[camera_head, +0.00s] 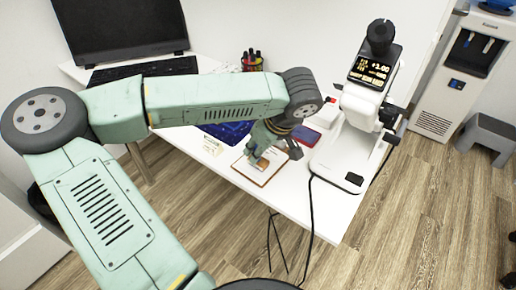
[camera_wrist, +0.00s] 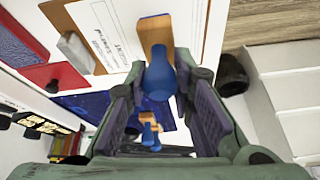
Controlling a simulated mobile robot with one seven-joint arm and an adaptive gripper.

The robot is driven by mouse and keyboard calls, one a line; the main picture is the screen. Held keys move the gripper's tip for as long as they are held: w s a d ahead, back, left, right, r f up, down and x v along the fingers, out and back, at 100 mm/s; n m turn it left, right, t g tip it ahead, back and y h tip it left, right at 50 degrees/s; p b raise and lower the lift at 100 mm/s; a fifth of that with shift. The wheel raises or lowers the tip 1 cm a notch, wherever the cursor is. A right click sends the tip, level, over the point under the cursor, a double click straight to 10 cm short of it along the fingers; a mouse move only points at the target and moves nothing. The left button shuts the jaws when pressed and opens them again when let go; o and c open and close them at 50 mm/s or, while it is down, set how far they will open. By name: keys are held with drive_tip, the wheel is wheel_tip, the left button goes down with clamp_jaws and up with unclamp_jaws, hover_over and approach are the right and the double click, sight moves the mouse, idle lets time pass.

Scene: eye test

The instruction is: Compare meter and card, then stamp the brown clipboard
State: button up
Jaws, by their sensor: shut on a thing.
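My gripper (camera_head: 268,148) is over the brown clipboard (camera_head: 240,172) near the desk's front edge. In the wrist view its fingers (camera_wrist: 160,105) are shut on a stamp with a blue handle (camera_wrist: 159,76) and a wooden block (camera_wrist: 155,36). The block is at the clipboard's paper (camera_wrist: 112,22); I cannot tell whether it touches. The brown clipboard shows a grey clip (camera_wrist: 76,52). The white meter (camera_head: 346,150) stands to the right; its dark display (camera_head: 376,70) seems to read +1.00. A small pale card (camera_head: 212,146) lies left of the clipboard; its text is too small to read.
A dark blue clipboard (camera_head: 226,132) lies behind the brown one. Red items (camera_head: 308,107) lie near the meter. A pen holder (camera_head: 251,61), keyboard (camera_head: 140,69) and monitor (camera_head: 120,27) stand farther back. A black cable (camera_head: 310,215) hangs over the front edge.

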drive_tip(key=shift+f, duration=0.1)
idle(0.3)
drive_tip(key=shift+r+p, duration=1.65)
drive_tip(key=shift+r, duration=1.95)
drive_tip(key=shift+d+f, duration=0.1)
drive_tip(key=shift+d, duration=0.05)
